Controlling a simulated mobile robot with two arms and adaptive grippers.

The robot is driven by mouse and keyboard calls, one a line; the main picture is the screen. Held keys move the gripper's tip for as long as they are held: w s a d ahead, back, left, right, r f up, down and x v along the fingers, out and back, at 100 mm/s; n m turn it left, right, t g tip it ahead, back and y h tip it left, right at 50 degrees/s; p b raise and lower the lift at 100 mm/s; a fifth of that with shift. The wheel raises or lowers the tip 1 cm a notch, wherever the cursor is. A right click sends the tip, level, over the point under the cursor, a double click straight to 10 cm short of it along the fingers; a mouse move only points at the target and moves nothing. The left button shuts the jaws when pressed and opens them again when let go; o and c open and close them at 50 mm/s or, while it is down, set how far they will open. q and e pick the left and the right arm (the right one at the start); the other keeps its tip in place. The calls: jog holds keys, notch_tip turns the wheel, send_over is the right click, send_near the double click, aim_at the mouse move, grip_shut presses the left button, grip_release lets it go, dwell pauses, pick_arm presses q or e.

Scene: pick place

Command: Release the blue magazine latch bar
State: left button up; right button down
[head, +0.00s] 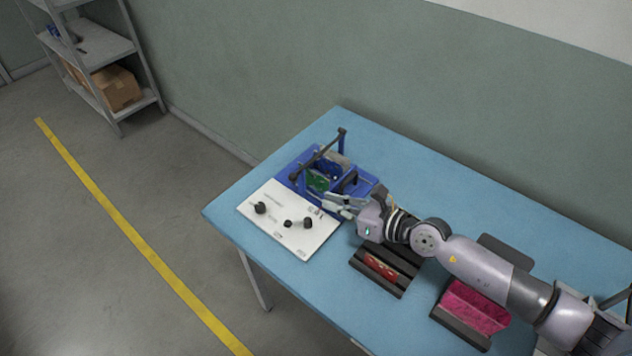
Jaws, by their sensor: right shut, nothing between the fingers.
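A blue magazine (366,186) stands on the blue table, with a green board (318,181) inside it. A dark bar with a round knob (320,158) runs slantwise above it on blue uprights; I cannot tell whether this is the latch bar. My right gripper (328,203) is shut and empty at the magazine's near side, close to the white panel's right edge. Whether its fingertips touch the magazine is too small to tell. My left gripper is not in view.
A white panel (280,231) with several black knobs lies in front of the magazine. A dark tray (393,284) holds a red item (380,266). A pink block (474,308) sits in a dark holder at right. The table's (450,190) back strip is clear.

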jog(key=shift+w+a, duration=0.15)
jog(key=shift+w, duration=0.05)
jog(key=a, duration=0.1)
jog(key=w+a, duration=0.2)
jog(key=shift+a+f, duration=0.35)
jog(key=shift+a, duration=0.05)
jog(key=x, duration=0.4)
jog(key=shift+w+d+f, duration=0.1)
jog(key=shift+d+f, duration=0.05)
jog(key=shift+f, duration=0.05)
jog(key=shift+w+a+b, duration=0.25)
jog(key=shift+b, duration=0.05)
jog(key=shift+w+a+f, duration=0.1)
jog(key=shift+a+f, duration=0.05)
jog(key=shift+a, duration=0.1)
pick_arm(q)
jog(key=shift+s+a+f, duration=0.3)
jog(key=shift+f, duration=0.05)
